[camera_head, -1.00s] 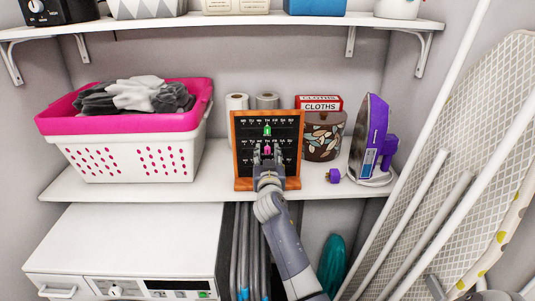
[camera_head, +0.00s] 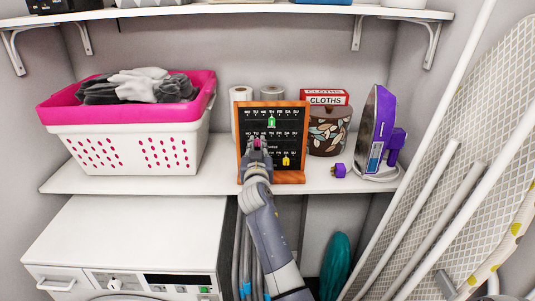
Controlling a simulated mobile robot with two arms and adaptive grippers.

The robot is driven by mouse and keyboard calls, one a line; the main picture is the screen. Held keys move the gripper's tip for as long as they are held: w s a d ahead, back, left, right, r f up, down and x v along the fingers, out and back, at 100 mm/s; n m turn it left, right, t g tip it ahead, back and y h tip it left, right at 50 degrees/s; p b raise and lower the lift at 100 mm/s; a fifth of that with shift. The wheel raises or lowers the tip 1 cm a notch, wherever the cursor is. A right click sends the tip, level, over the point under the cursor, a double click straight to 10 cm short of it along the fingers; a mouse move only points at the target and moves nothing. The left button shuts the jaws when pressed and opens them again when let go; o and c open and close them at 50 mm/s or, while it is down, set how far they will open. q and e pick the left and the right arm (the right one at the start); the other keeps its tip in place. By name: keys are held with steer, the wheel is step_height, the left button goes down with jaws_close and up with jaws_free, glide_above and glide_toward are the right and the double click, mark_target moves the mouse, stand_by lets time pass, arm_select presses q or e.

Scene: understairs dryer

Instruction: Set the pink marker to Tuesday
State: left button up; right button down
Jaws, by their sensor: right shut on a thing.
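A dark calendar board (camera_head: 299,145) in an orange wooden frame stands on the shelf, with three rows of weekday letters. The pink marker (camera_head: 257,142) is on the middle row, in the left part of the board. My right gripper (camera_head: 256,146) is shut on it from the front. The fingers hide the letters around it, so its exact day is hard to read. A green marker (camera_head: 271,121) is on the top row near the middle. A yellow marker (camera_head: 286,160) is on the bottom row, right of the middle. My left gripper is not in view.
A pink and white laundry basket (camera_head: 130,150) stands left of the board. A patterned pot (camera_head: 328,135), a cloths box (camera_head: 325,97) and a purple iron (camera_head: 376,130) stand to its right. Paper rolls (camera_head: 272,93) are behind. An ironing board (camera_head: 480,150) leans at the right.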

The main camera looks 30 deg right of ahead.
steer(key=shift+w+a, duration=0.1)
steer(key=shift+a, duration=0.15)
steer(key=shift+d, duration=0.1)
steer(key=c, duration=1.5)
jaws_free()
steer(key=v, duration=0.7)
steer(key=shift+s+a, duration=0.2)
steer(key=shift+s, duration=0.05)
steer(key=shift+f, duration=0.15)
